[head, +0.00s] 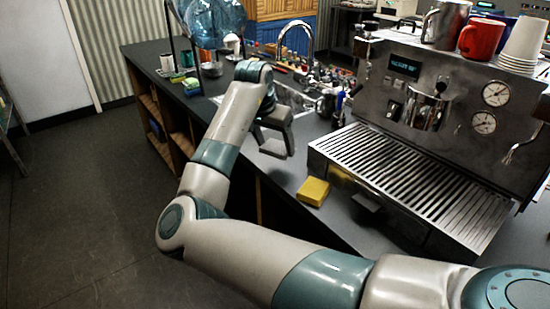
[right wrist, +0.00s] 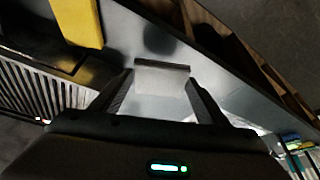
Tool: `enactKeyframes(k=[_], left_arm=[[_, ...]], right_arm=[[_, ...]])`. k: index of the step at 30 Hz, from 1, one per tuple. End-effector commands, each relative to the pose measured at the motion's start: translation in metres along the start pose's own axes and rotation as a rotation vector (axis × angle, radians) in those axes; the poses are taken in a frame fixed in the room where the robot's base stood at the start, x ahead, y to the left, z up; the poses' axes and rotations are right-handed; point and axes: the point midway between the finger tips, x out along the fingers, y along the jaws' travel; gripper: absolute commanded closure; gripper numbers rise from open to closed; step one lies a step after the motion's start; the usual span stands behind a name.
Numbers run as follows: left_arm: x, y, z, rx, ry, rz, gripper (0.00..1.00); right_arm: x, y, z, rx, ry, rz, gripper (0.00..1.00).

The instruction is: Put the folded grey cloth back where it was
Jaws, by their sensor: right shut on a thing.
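The folded grey cloth (head: 272,148) is a small pale piece just below my right gripper (head: 279,140) in the head view. In the right wrist view the cloth (right wrist: 162,77) sits between the two fingertips of my right gripper (right wrist: 161,88), which is shut on it. The gripper is over the front edge of the dark counter (head: 285,180), left of the espresso machine; I cannot tell whether the cloth touches the counter. My left gripper is not in view.
A yellow sponge (head: 313,191) lies on the counter near the machine's drip tray (head: 400,180). The sink and tap (head: 296,35) are behind my right gripper. Cups (head: 482,38) stand on the espresso machine (head: 455,90). Open floor (head: 80,210) is at left.

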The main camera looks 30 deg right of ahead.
Motion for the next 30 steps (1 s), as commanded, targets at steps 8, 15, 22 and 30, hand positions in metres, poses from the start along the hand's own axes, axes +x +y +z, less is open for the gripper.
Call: enactKeyframes(k=[8, 15, 22, 30], left_arm=[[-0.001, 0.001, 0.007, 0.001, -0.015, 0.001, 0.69], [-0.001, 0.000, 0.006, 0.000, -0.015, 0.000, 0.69], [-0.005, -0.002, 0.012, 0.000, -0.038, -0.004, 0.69], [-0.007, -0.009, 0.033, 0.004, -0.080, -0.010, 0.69]], right_arm=[[0.014, 0.000, 0.006, 0.000, 0.001, 0.000, 0.53], [0.016, 0.000, 0.006, 0.000, 0.000, 0.001, 0.53], [0.037, 0.001, 0.015, 0.000, -0.001, 0.002, 0.53], [0.049, 0.000, 0.020, 0.001, 0.000, 0.000, 0.53]])
